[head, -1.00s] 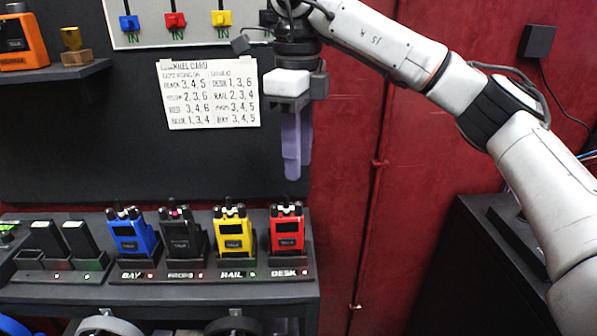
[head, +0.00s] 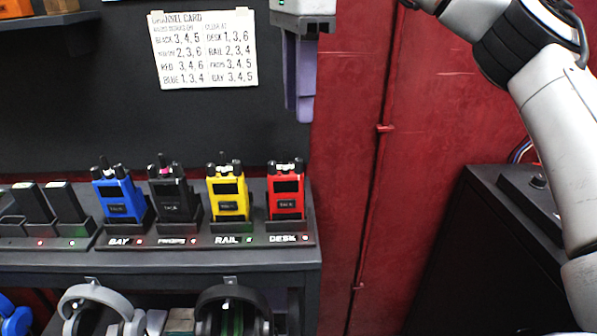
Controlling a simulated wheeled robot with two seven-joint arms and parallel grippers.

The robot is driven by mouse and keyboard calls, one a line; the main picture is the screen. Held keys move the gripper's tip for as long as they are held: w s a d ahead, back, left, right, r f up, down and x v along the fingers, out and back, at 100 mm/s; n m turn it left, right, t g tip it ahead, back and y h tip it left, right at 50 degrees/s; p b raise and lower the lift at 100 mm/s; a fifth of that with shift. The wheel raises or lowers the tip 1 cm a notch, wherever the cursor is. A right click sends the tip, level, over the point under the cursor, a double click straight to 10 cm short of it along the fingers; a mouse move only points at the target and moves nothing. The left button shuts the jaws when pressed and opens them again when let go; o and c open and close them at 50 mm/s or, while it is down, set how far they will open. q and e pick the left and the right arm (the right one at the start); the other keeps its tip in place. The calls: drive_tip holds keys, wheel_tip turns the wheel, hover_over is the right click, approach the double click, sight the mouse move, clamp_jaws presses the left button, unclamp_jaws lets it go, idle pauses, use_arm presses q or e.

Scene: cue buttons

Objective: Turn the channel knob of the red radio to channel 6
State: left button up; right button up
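The red radio (head: 286,193) stands upright in the dock marked DESK, at the right end of the row. Small knobs and a stubby antenna show on its top; the channel setting is too small to read. My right gripper (head: 303,112) hangs above the red radio, fingers pointing down, apart from it. Its purple fingers are seen nearly edge-on, so the gap between them cannot be judged. Nothing visible hangs from them. My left gripper is not in view. The channel card (head: 203,48) on the dark wall lists RED 3, 4, 6 and DESK 1, 3, 6.
A yellow radio (head: 228,193) in the RAIL dock stands close left of the red one, then a black radio (head: 175,198) and a blue radio (head: 119,195). Headphones (head: 232,300) hang under the shelf (head: 200,262). Space right of the red radio is clear.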

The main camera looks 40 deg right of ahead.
sight(298, 160)
drive_tip(key=shift+n, duration=0.3)
wheel_tip(298, 160, down, 10)
drive_tip(key=b, duration=0.3)
drive_tip(key=shift+d, duration=0.1)
clamp_jaws()
